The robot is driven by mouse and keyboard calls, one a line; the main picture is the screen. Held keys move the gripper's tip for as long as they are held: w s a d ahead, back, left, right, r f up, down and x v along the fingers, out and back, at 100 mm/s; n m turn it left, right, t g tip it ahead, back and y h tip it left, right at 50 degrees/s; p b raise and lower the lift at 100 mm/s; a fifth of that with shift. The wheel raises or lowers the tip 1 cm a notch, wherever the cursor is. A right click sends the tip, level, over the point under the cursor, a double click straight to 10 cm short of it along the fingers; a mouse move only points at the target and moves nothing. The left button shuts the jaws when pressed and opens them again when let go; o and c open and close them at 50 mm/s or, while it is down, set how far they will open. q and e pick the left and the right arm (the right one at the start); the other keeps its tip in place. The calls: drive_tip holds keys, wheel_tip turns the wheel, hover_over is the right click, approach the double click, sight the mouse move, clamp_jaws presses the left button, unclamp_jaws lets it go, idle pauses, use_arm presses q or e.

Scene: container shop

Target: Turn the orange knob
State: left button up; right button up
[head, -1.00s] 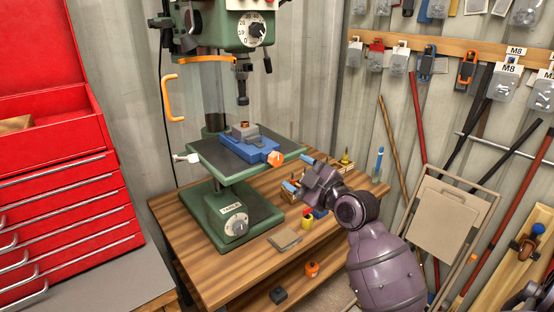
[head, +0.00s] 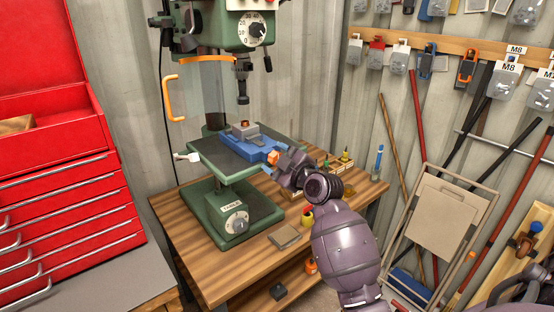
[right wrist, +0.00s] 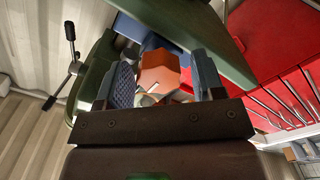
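The orange knob (head: 272,158) sits on the right end of a blue vise (head: 245,149) on the green drill press table (head: 215,156). My right gripper (head: 280,158) is at the knob. In the right wrist view the knob (right wrist: 161,75) is between the two fingers of my right gripper (right wrist: 163,80). The fingers are apart, with a visible gap at the left finger; contact on the right side is unclear. The vise holds a small grey block with a copper-coloured top (head: 245,129). My left gripper is not in view.
The green drill press (head: 220,30) stands on a wooden bench (head: 200,260). A red tool cabinet (head: 60,200) is at left. Small bottles and a wooden tray lie behind my right arm. A folding chair (head: 445,215) and poles lean at right.

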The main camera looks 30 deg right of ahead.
drive_tip(key=c, duration=0.8)
